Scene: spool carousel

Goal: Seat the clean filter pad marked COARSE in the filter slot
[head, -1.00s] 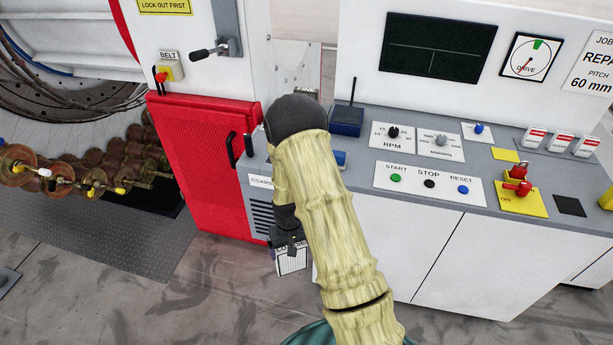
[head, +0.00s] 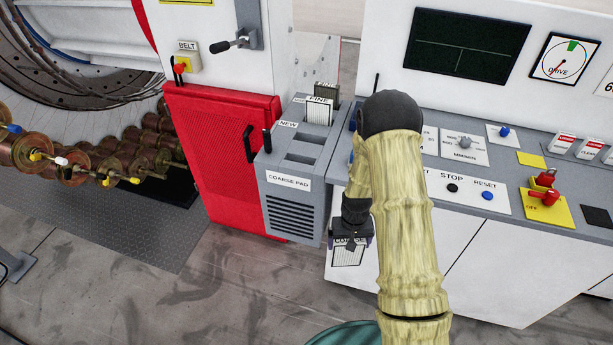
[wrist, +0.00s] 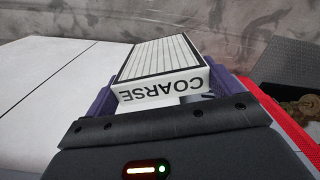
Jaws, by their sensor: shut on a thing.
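My gripper (head: 351,241) is shut on a white, pleated filter pad (head: 347,256), held in front of the white console's lower panels. In the wrist view the pad (wrist: 160,60) sits between the purple fingers, with COARSE readable upside down on its near edge. A grey cabinet (head: 292,212) labelled COARSE PAD stands left of my gripper, apart from it. Its top has dark slot openings (head: 302,158); I cannot tell which one is the filter slot. A pad marked FINE (head: 319,111) stands upright at the back, near the label NEW.
The white console (head: 470,262) with buttons is at right, partly behind my arm. The floor (head: 240,290) in front of the cabinet is clear.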

